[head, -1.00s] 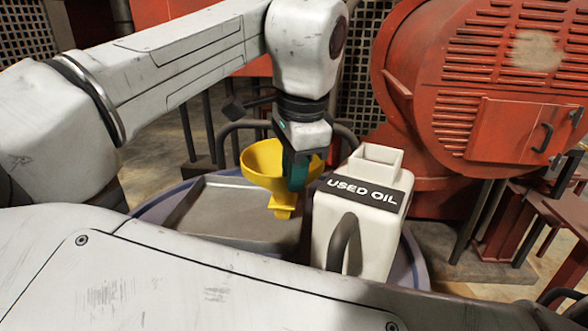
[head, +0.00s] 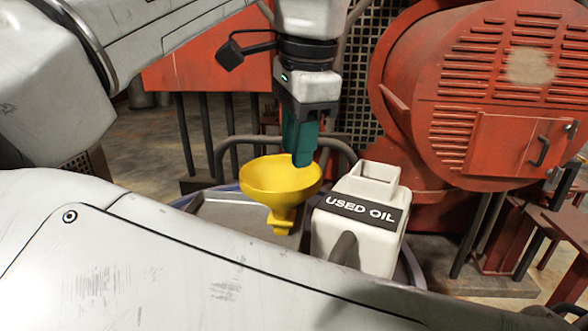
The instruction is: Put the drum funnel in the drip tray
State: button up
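The yellow drum funnel (head: 268,180) is upright, wide mouth up and spout down. It appears over the right part of the grey drip tray (head: 222,212); the spout's contact with the tray floor is hard to make out. My body hides the tray's near part. My gripper (head: 303,160) points down from above, its teal fingers overlapping the funnel's mouth in the picture. It no longer grips the funnel and looks open, though the fingers line up side-on and their gap does not show.
A white used oil can (head: 360,232) with a handle stands close to the right of the funnel. Dark curved pipes (head: 240,142) rise behind the tray. A large red machine (head: 450,100) stands at the right. The space above the tray's left part is clear.

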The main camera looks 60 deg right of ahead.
jog(key=shift+s+a+r, duration=0.1)
jog(key=shift+s+r, duration=0.1)
jog(key=shift+r, duration=0.7)
jog(key=shift+s+a+r, duration=0.1)
jog(key=shift+s+r, duration=0.05)
jog(key=shift+r, duration=0.75)
